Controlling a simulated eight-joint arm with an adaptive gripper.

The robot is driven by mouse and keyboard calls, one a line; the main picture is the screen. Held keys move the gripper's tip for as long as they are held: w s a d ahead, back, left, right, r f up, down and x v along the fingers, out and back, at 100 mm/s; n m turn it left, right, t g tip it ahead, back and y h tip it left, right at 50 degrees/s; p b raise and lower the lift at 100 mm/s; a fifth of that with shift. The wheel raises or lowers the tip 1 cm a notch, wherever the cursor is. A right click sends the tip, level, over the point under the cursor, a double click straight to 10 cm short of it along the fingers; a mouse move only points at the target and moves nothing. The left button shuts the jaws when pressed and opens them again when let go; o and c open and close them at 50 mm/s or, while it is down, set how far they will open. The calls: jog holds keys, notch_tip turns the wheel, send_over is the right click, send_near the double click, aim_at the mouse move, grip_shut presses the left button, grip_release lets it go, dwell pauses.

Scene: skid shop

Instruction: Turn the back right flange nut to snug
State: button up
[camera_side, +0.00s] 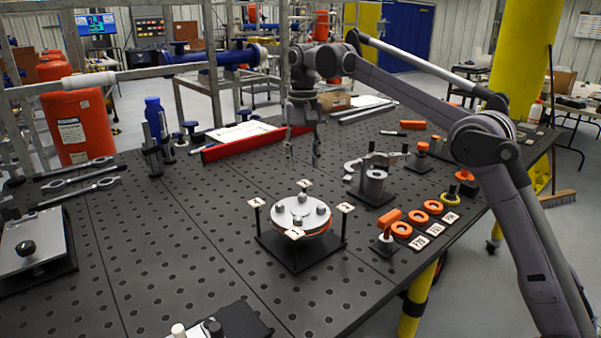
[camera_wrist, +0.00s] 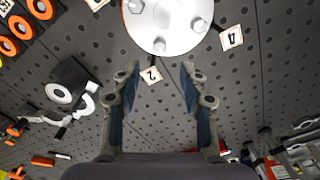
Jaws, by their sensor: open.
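A round pale grey flange (camera_side: 290,217) with an orange edge sits on a dark square stand in the side view. It bears several upright nuts, including a rear one (camera_side: 302,198) and a right one (camera_side: 320,209); I cannot tell which is the back right one. The flange (camera_wrist: 172,22) is cut off by the top of the wrist view, with a nut (camera_wrist: 158,45) nearest me and another nut (camera_wrist: 198,24) to its right. My gripper (camera_side: 303,162) hangs above and behind the flange, open and empty, touching nothing. Its fingers (camera_wrist: 160,80) are spread in the wrist view.
Number cards on posts (camera_side: 346,207) ring the flange. A red rail (camera_side: 240,147) lies behind.

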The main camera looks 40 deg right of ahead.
aim_at(302, 195)
notch_tip(302, 195, down, 9)
jog(key=shift+f, duration=0.15)
dwell(0.4)
grip_shut()
